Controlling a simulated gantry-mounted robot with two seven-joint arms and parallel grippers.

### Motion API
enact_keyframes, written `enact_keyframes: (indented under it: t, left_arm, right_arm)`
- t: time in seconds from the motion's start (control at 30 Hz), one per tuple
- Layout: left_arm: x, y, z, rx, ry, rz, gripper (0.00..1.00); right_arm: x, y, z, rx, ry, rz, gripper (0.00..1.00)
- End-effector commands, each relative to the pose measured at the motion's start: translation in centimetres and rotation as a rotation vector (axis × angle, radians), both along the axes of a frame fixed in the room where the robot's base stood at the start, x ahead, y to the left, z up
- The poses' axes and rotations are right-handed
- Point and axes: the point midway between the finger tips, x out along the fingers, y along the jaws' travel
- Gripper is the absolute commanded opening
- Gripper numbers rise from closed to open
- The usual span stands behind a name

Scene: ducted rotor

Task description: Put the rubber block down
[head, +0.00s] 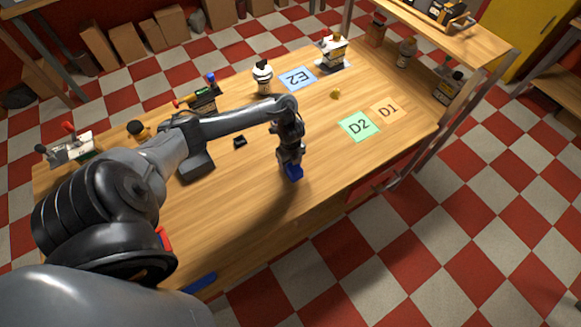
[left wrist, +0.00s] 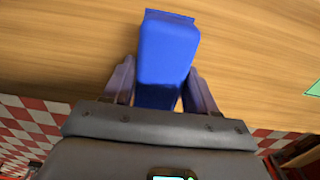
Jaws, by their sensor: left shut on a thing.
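The rubber block is blue. In the left wrist view the block (left wrist: 166,55) sits between the two fingers of my left gripper (left wrist: 160,90), which is shut on it. In the head view my left gripper (head: 292,166) points down near the table's front edge, with the blue block (head: 294,173) at its tips. I cannot tell whether the block touches the table top. My right gripper does not show in either view.
A green D2 card (head: 358,126), an orange D1 card (head: 386,109) and a blue E2 card (head: 298,78) lie on the wooden table (head: 240,215). Bottles and tools stand along the back.

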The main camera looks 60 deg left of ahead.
Motion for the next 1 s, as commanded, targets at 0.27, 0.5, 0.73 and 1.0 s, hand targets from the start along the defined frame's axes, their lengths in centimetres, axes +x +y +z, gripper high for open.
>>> enact_keyframes:
  t: [0.27, 0.5, 0.73, 1.0]
  left_arm:
    - [0.0, -0.1, -3.3, -0.002, 0.003, 0.002, 0.18]
    - [0.0, 0.0, -3.7, 0.000, 0.001, 0.000, 0.18]
    - [0.0, 0.0, -3.9, 0.000, 0.002, 0.000, 0.60]
    - [0.0, 0.0, -3.9, 0.000, 0.002, 0.000, 0.83]
  right_arm:
    - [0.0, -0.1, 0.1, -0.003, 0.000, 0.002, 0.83]
    - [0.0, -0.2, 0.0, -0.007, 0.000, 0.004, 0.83]
    - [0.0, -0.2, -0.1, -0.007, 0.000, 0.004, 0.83]
    - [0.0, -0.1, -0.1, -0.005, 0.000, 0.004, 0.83]
